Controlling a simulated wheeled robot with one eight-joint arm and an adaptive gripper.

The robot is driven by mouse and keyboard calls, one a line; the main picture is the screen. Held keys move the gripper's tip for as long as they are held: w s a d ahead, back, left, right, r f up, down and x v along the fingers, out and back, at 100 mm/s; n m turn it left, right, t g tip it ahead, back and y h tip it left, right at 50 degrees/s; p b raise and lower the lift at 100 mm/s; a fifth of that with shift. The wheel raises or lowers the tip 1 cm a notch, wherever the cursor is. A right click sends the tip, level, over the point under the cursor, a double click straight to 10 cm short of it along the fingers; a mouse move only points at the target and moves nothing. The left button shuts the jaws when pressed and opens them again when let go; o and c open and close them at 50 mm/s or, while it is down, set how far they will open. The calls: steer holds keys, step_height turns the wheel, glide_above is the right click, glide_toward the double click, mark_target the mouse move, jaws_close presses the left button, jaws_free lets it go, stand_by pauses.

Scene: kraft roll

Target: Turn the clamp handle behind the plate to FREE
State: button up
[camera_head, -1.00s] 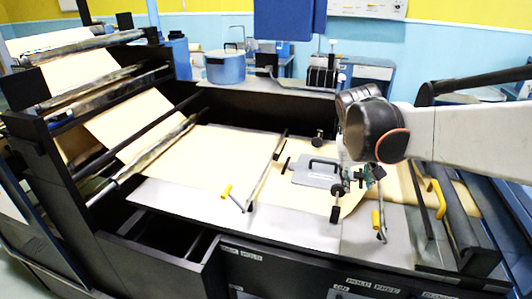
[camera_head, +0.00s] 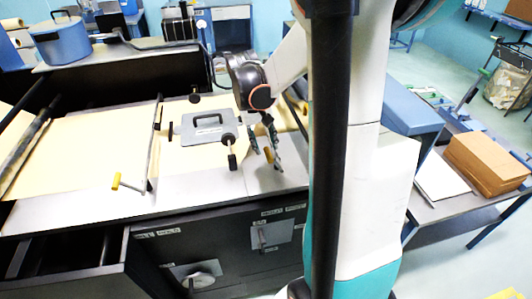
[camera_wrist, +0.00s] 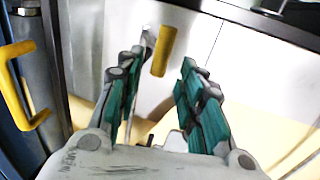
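The grey plate (camera_head: 208,130) with a black grip lies flat on the cream sheet in the head view. A yellow-ended handle (camera_head: 268,156) stands near its right side; it also shows in the wrist view (camera_wrist: 163,50), between and just beyond my fingertips. My gripper (camera_head: 268,141) is open there, with green finger pads; in the wrist view (camera_wrist: 161,66) a gap shows between the fingers. I cannot tell whether a finger touches the handle. Another yellow-ended lever (camera_head: 118,181) stands left of the plate. Which handle counts as behind the plate is unclear.
Black knobs (camera_head: 230,161) stand around the plate. The front panel has levers (camera_head: 262,238) under small labels, hard to read. A yellow bar handle (camera_wrist: 18,85) is at left in the wrist view. A table with a cardboard box (camera_head: 487,163) stands right.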

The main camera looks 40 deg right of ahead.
mark_target(267, 149)
steer(key=f, duration=0.3)
steer(key=d+f, duration=0.1)
steer(key=f, duration=0.1)
steer(key=shift+s+b, duration=0.25)
steer(key=shift+b, duration=0.05)
jaws_close()
